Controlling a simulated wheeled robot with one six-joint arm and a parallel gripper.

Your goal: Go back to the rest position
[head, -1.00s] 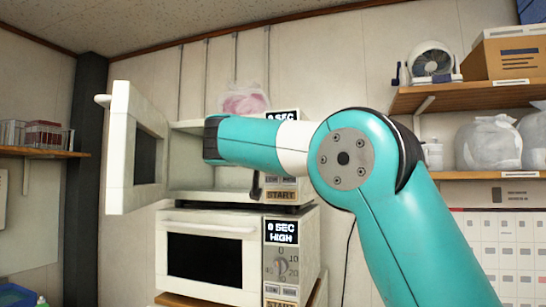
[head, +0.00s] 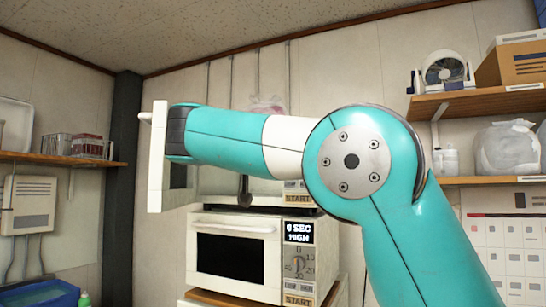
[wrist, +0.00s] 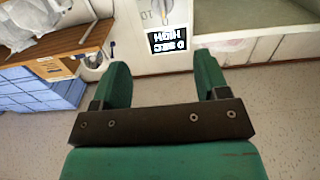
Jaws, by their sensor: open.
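My gripper (wrist: 163,75) is open and empty in the wrist view, its two green fingers wide apart. In the head view my teal arm reaches across the middle, and the gripper itself cannot be made out there. The upper microwave's open door (head: 158,160) stands out at the left, beside the end of my arm. The upper microwave's body (head: 297,195) is mostly hidden behind my arm. The lower microwave (head: 236,223) is shut and its display reads 0 SEC HIGH. In the wrist view a microwave panel (wrist: 165,40) appears upside down, beyond the fingers.
At the right, a shelf (head: 470,104) holds a fan (head: 444,70) and a cardboard box (head: 515,65). White bags (head: 508,147) sit below. A left shelf (head: 40,157) carries small racks (head: 88,146). A blue tub (head: 40,293) is at lower left.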

